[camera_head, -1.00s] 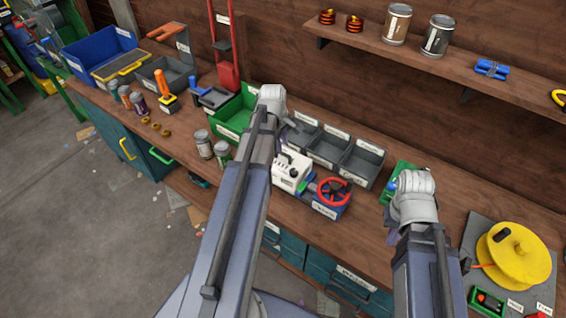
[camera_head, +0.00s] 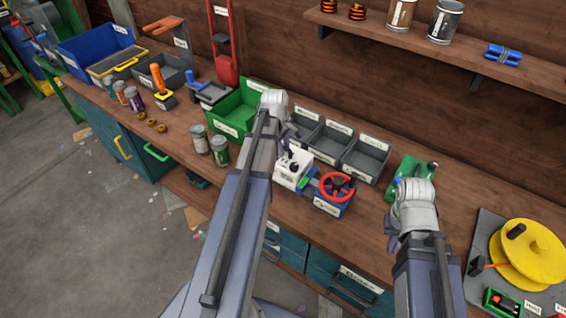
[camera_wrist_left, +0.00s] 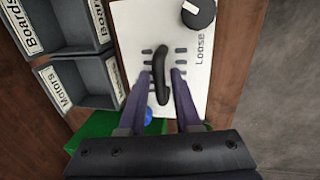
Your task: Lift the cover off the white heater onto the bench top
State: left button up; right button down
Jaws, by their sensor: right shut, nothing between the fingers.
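The white heater (camera_head: 289,178) stands on the bench top beside a blue box with a red wheel. In the left wrist view its white cover (camera_wrist_left: 133,30) has a black upright handle (camera_wrist_left: 162,75), a round dark knob and the word "LOOSE". My left gripper (camera_wrist_left: 163,84) is open, with one finger on each side of the handle; I cannot tell whether they touch it. In the head view my left arm hides part of that gripper. My right gripper (camera_head: 392,238) is shut and empty over the bench, right of the red-wheeled box.
Grey labelled bins (camera_head: 331,143) stand behind the heater, with a green bin (camera_head: 228,122) to their left. The red-wheeled box (camera_head: 332,205) is close on the heater's right. A yellow reel (camera_head: 530,262) is far right. Bare bench top (camera_head: 350,235) lies in front of the red-wheeled box.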

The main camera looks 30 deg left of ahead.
pick_arm(q)
jog(key=shift+f, duration=0.3)
jog(key=shift+c, duration=0.4)
grip_shut()
